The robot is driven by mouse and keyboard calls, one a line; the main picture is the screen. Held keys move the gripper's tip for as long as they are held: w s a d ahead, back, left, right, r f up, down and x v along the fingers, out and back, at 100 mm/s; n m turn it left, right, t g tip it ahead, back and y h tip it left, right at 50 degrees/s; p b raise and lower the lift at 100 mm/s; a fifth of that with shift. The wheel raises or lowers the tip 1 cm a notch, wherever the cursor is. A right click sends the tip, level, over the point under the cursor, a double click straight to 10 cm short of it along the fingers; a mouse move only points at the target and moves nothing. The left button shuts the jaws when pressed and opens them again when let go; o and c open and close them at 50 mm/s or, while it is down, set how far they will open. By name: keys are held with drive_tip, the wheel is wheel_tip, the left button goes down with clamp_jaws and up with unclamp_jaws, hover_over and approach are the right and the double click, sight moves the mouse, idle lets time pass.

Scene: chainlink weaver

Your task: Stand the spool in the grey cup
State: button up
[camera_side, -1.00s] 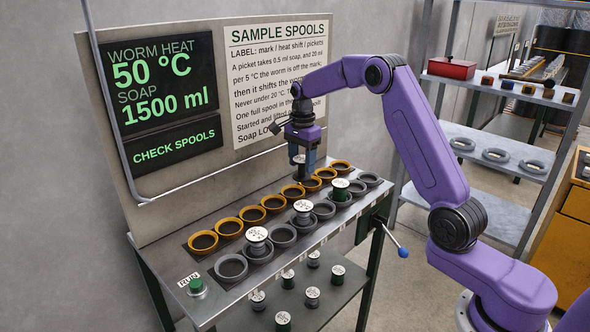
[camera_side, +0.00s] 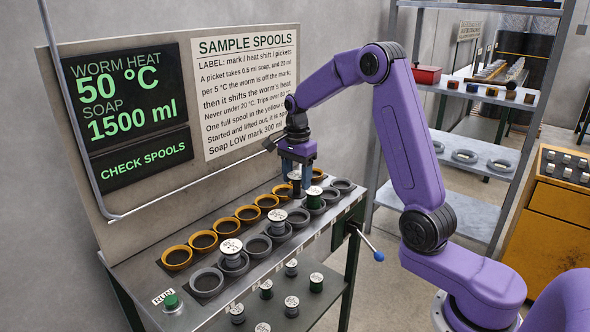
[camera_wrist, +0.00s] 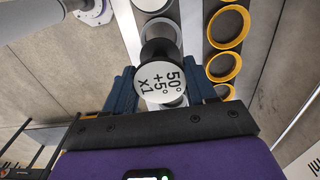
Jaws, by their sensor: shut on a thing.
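My gripper (camera_side: 296,182) is shut on a spool (camera_wrist: 163,82) with a white, printed top and dark body. The spool is upright in the side view, its lower end apparently above the cups. In the wrist view it hangs between the blue fingers, hiding part of the grey row. A row of grey cups (camera_side: 207,283) runs along the front of the bench. Three hold standing spools: a grey one (camera_side: 231,252), another grey one (camera_side: 280,222) and a green one (camera_side: 314,199). I cannot tell which cup lies under the held spool.
A row of yellow-rimmed cups (camera_side: 204,240) runs behind the grey row, below the upright display board (camera_side: 128,100). A green RUN button (camera_side: 171,300) is at the bench's front left. A lever with a blue knob (camera_side: 379,257) sticks out at right. More spools (camera_side: 292,303) stand on the lower shelf.

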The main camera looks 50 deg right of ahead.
sight(297, 195)
drive_tip(key=shift+d+f, duration=0.1)
drive_tip(key=shift+f, duration=2.8)
drive_tip(key=shift+f, duration=0.15)
drive_tip(key=shift+f, duration=0.7)
drive_tip(key=shift+f, duration=0.15)
drive_tip(key=shift+f, duration=0.3)
drive_tip(key=o, duration=1.2)
drive_tip(key=shift+r, duration=0.1)
